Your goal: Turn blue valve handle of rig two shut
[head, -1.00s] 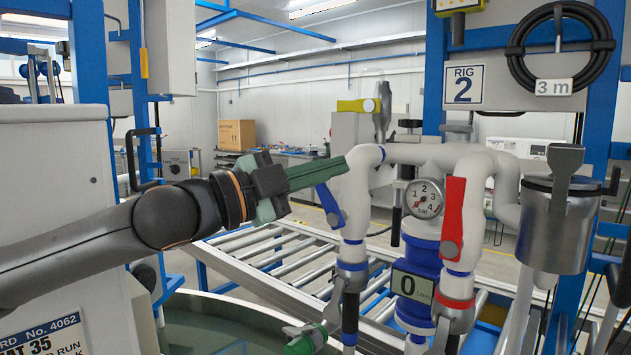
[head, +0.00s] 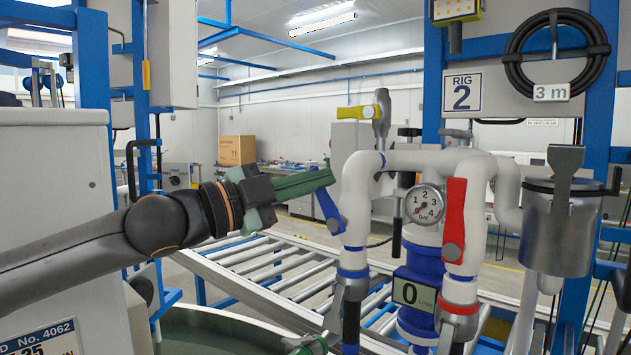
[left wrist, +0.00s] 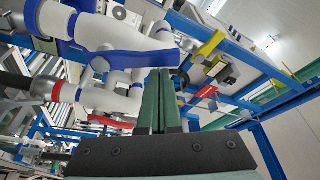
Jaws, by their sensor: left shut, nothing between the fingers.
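The blue valve handle (head: 329,210) of rig two sits on the left white pipe (head: 356,200). Its free end points up and to the left, tilted off the line of the upright pipe. My left gripper (head: 331,178) comes in from the left, shut and empty, its green fingertips just above the handle's upper end. I cannot tell whether they touch it. In the left wrist view the closed fingers (left wrist: 161,78) point up toward the long blue handle (left wrist: 128,64), which lies across the white pipe.
A red handle (head: 454,220) stands upright on the right-hand pipe. A pressure gauge (head: 425,205) and a flow display reading 0 (head: 411,292) sit between the pipes. The RIG 2 sign (head: 461,92) hangs above. A roller conveyor (head: 255,262) runs behind.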

